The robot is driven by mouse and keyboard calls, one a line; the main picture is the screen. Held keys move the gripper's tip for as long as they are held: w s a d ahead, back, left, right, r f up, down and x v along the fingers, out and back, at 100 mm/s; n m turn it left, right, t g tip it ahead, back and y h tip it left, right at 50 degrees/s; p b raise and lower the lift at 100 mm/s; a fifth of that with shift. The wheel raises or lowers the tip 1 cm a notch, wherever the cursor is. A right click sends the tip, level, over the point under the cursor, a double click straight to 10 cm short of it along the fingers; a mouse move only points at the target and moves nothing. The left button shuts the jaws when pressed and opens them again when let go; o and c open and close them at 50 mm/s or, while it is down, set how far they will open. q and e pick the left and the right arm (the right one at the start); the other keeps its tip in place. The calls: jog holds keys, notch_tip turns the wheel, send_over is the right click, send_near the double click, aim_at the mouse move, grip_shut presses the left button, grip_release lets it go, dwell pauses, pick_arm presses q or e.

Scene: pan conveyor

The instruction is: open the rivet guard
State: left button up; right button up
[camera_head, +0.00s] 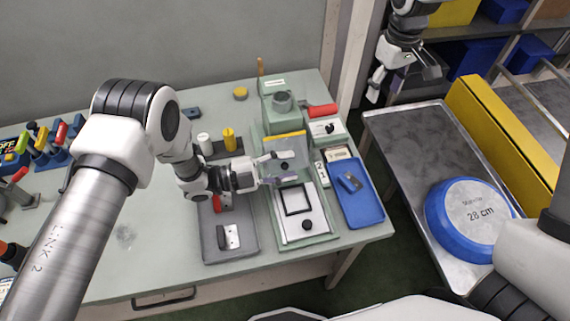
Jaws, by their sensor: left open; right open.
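The green rivet station stands on the table, with a grey panel (284,146) edged in yellow that looks like the rivet guard. A small dark knob (284,167) shows low on this panel. My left gripper (291,167) is open, its two fingers reaching from the left on either side of the knob. I cannot tell whether they touch it. In front is a pale plate (289,221) with a black square outline and a black knob. My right gripper (405,78) is open and empty at the upper right, away from the station.
A red lever (320,110) sticks out at the station's right. A blue tray (361,212) holding a grey part lies right of it. A grey fixture plate (228,250) lies at left.

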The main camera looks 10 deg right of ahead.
pick_arm(q)
jog(key=a, duration=1.2)
